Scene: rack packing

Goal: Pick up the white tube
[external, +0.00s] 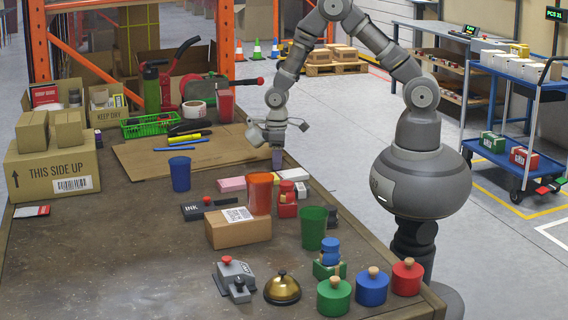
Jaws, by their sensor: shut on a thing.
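My gripper (277,150) is over the right side of the workbench, pointing down. It is shut on a small grey-purple piece (277,160), which hangs upright at its tips. I cannot tell whether this piece is the white tube or part of it. A white item (293,174) lies on the bench just below and to the right of the gripper, near a pink block (232,184). Its exact shape is too small to make out.
A blue cup (180,174) is to the left. A cardboard sheet (150,160) lies behind it. The bench's left front is mostly clear.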

